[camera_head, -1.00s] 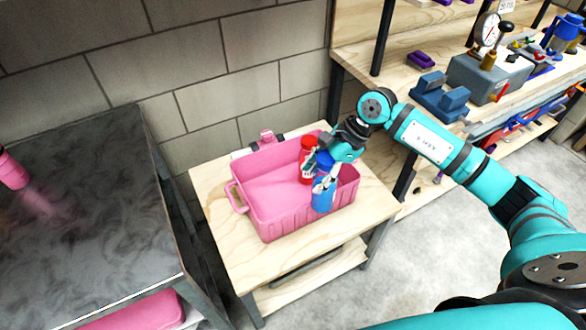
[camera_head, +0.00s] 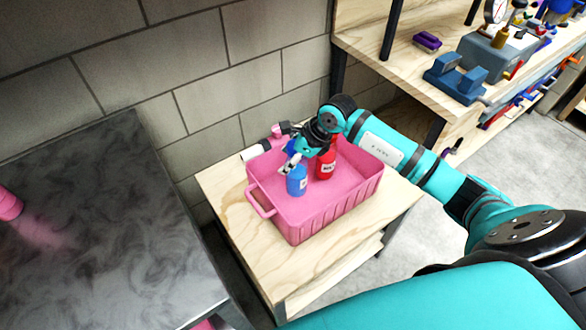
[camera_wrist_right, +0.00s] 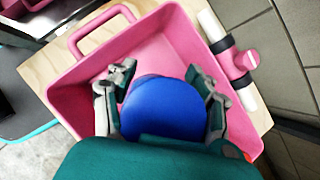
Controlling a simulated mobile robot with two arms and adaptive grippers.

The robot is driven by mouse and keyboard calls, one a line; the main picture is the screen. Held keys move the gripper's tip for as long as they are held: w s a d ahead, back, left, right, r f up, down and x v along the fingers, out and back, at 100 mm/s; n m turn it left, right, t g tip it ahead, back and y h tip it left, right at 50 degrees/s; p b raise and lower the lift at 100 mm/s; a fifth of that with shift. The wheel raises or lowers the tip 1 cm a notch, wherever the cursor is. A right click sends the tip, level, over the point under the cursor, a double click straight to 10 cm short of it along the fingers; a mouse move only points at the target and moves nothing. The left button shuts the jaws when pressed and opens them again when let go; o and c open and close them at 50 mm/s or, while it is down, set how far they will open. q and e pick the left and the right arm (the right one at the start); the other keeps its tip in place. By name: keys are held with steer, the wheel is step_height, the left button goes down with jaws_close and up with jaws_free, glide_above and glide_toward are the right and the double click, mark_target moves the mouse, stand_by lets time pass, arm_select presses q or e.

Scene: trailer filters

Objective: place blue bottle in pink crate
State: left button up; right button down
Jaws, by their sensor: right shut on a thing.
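The blue bottle (camera_head: 296,181) is upright inside the pink crate (camera_head: 320,222), toward the crate's left end in the head view. Its blue top (camera_wrist_right: 165,108) fills the middle of the right wrist view. My right gripper (camera_head: 290,163) is shut on the blue bottle near its top, with one finger on each side in the wrist view. Whether the bottle's base touches the crate floor cannot be told. A red bottle (camera_head: 326,164) stands in the crate to the right of the blue one, partly hidden by my gripper. My left gripper is not in view.
The crate sits on a small wooden table (camera_head: 236,222). A dark metal table (camera_head: 100,230) with a pink cylinder (camera_head: 8,204) stands at the left. A wooden workbench (camera_head: 400,75) with tools is at the right. A block wall is behind.

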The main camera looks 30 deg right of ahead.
mark_target(289, 173)
step_height(289, 173, down, 6)
steer(key=shift+r, duration=0.15)
steer(key=shift+w, duration=0.1)
steer(key=shift+f, duration=0.2)
steer(key=c, duration=0.8)
jaws_free()
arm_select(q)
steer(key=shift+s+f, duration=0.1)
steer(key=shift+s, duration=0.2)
arm_select(e)
steer(key=o, duration=0.3)
